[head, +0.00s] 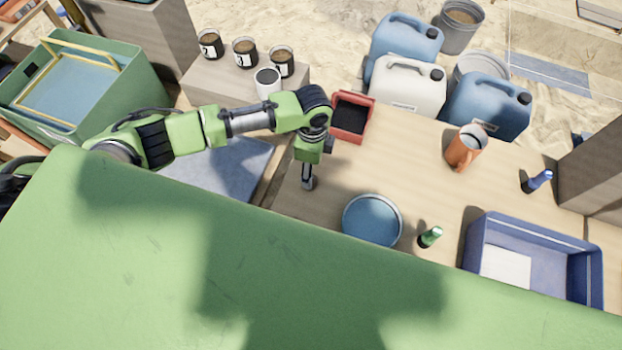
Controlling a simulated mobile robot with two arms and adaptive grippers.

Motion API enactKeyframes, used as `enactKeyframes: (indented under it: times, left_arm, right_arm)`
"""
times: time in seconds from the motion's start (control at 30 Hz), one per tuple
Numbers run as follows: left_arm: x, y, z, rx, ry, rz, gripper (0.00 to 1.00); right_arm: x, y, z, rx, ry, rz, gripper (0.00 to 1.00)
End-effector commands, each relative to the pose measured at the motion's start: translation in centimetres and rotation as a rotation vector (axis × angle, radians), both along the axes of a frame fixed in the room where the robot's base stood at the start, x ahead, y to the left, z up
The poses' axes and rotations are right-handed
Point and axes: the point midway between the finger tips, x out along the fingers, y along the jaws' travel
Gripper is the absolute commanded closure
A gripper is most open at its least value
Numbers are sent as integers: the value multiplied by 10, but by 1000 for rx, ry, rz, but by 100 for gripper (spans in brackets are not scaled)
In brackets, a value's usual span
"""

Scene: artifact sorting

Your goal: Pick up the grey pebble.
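My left arm comes in from the left, and its gripper (308,184) points down over the near-left part of the wooden table (415,155). Its fingers are small and seen from above, so I cannot tell if they are open or shut. I cannot make out a grey pebble; the grey at the fingertips may be only the gripper itself. My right gripper is not in view.
A red tray with dark contents (351,117), a round blue dish (372,219), a green bottle (430,237), an orange mug (465,148), a blue bottle (537,182) and a blue crate (477,240) stand on the table. Jerrycans (408,84) stand behind.

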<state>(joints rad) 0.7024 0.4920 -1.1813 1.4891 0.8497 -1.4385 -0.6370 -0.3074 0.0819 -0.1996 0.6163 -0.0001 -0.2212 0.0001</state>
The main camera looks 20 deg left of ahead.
Motion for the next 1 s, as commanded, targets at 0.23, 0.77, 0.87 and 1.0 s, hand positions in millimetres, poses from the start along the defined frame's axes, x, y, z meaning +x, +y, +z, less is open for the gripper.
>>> enactKeyframes:
  times: [0.23,0.77,0.87,1.0]
  left_arm:
    - [-2,0,-18,0,2,2,47]
    - [-2,-1,-59,0,-1,0,47]
    - [-2,-1,-59,0,-1,1,60]
    - [-2,-1,-59,0,-1,1,89]
  right_arm:
    - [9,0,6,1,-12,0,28]
    - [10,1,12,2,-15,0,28]
    - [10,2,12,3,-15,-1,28]
    - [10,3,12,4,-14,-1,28]
